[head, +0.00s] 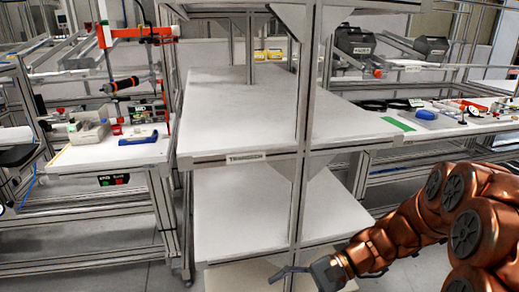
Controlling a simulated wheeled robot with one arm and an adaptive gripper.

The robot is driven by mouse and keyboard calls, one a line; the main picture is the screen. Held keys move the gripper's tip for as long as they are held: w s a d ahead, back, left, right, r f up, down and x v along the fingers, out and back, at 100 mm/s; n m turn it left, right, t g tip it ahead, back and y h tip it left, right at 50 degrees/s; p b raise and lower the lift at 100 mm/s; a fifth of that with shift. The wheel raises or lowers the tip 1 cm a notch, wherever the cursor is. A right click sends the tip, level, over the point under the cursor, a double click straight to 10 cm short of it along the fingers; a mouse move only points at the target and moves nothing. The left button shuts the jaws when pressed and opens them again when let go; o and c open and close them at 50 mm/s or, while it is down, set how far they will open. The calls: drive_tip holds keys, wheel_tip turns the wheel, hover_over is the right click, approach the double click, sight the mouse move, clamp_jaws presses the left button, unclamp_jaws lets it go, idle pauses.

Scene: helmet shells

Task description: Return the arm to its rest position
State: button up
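My arm, copper-coloured, reaches in from the right edge of the head view toward the lower middle. My gripper (291,273) is at its end, dark grey, in front of the lower part of a white shelf rack (232,105). A thin finger points left and another part hangs below it. The fingers are small and partly cut by the bottom edge, so their opening is unclear. I see nothing held in it. No helmet shell is recognisable in view.
The rack's metal upright (302,130) stands close to the arm. Its lower shelf (240,215) is bare. A left workbench (105,152) holds tools and a blue item (138,138). A right bench (450,127) carries a blue object (426,114) and small parts. Grey floor shows at lower left.

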drive_tip(key=s+d+r+n+g+h+p, duration=0.1)
drive_tip(key=s+d+r+n+h+p, duration=0.3)
drive_tip(key=s+r+h+p, duration=0.6)
drive_tip(key=s+d+r+n+t+h+p, duration=0.2)
drive_tip(key=s+d+r+p, duration=0.6)
drive_tip(key=r, duration=0.4)
drive_tip(key=shift+s+d+n+t+h, duration=0.3)
drive_tip(key=shift+n+h, duration=0.2)
drive_tip(key=shift+n, duration=0.5)
